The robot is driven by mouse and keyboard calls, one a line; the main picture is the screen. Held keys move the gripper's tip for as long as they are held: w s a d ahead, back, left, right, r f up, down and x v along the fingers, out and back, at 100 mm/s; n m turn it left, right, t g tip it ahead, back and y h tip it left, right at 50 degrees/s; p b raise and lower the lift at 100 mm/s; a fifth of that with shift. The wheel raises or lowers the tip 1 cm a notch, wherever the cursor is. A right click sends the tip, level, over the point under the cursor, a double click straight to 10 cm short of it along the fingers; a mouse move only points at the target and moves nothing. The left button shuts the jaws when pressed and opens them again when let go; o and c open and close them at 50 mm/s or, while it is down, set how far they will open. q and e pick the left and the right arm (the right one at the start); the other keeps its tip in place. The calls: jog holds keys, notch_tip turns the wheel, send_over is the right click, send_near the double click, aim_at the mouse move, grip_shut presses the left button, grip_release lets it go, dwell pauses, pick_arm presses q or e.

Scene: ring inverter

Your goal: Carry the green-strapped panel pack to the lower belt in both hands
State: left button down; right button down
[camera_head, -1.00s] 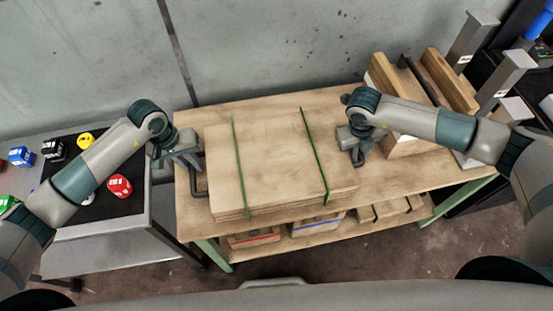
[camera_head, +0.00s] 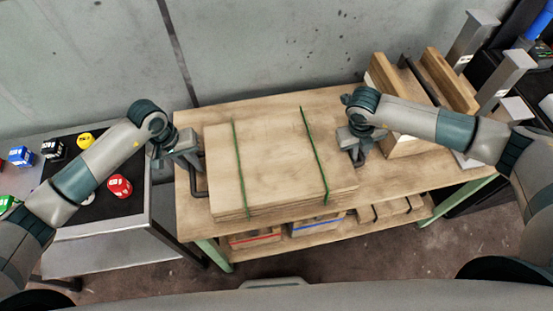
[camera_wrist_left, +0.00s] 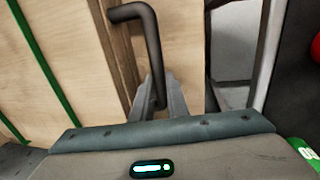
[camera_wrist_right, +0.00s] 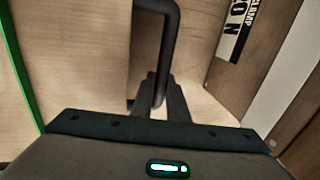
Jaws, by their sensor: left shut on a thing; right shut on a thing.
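The panel pack (camera_head: 270,165) is a flat stack of pale wooden sheets with two green straps (camera_head: 237,160). It is over the wooden bench top; I cannot tell whether it rests on it or is just above. A dark handle sticks out at each side. My left gripper (camera_head: 195,165) is shut on the left handle (camera_wrist_left: 152,50), and the handle passes between its fingers in the left wrist view. My right gripper (camera_head: 358,152) is shut on the right handle (camera_wrist_right: 168,45). The lower belt cannot be made out.
The workbench (camera_head: 410,178) has a lower shelf with red-banded (camera_head: 255,239) and blue-banded (camera_head: 318,223) wooden packs. A wooden rack (camera_head: 450,80) stands at the right of the bench top. A black-topped table (camera_head: 130,208) with several coloured canisters is at the left.

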dwell(0.5)
pick_arm(q)
jog(key=shift+w+r, duration=0.25)
pick_arm(e)
jog(key=shift+w+r, duration=0.2)
jog(key=shift+w, duration=0.1)
pick_arm(q)
jog(key=shift+r, duration=0.1)
pick_arm(e)
jog(key=shift+r, duration=0.1)
